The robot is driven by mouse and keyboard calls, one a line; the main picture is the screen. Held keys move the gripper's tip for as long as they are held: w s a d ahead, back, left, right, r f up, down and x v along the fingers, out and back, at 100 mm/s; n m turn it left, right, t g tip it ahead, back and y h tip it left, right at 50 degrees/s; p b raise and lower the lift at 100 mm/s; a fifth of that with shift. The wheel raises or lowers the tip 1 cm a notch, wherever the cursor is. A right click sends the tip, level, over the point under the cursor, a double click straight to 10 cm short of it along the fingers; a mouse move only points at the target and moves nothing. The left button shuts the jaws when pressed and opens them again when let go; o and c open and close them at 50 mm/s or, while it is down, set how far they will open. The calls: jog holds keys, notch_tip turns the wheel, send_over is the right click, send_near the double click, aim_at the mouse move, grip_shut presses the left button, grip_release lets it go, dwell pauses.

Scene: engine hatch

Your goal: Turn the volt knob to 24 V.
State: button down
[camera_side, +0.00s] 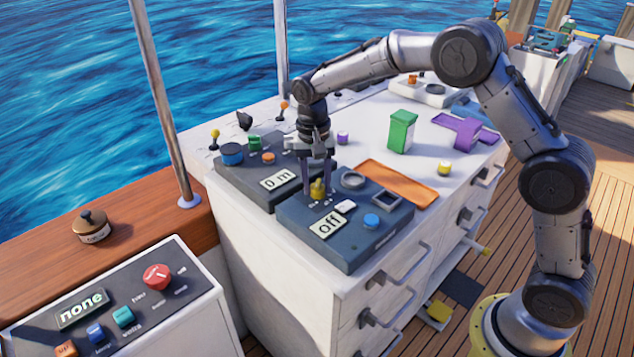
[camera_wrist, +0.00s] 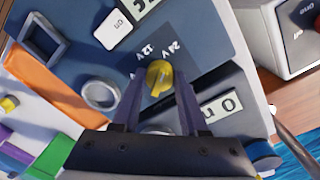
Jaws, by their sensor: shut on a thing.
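The yellow volt knob (camera_side: 318,190) sits on the near dark panel (camera_side: 345,258) on the white cabinet. My gripper (camera_side: 318,193) reaches straight down over it, with a finger on either side, shut on the knob. In the wrist view the knob (camera_wrist: 159,76) shows between the two fingertips (camera_wrist: 160,80). The printed labels 12 V and 24 V lie just beyond the knob there. Its exact pointing direction is hard to tell.
The near panel also holds a white switch (camera_side: 345,206), a blue button (camera_side: 371,221), a grey ring (camera_side: 352,179) and a square frame (camera_side: 387,201). A second panel (camera_side: 235,178) behind reads "0 m". An orange tray (camera_side: 400,184), green box (camera_side: 401,131) and purple piece (camera_side: 465,131) lie right.

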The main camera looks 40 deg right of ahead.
jog(key=shift+r, duration=0.15)
jog(key=shift+c, duration=2.2)
grip_release()
notch_tip(320, 180, up, 14)
jog(key=shift+w+a, duration=0.2)
jog(key=shift+w, duration=0.05)
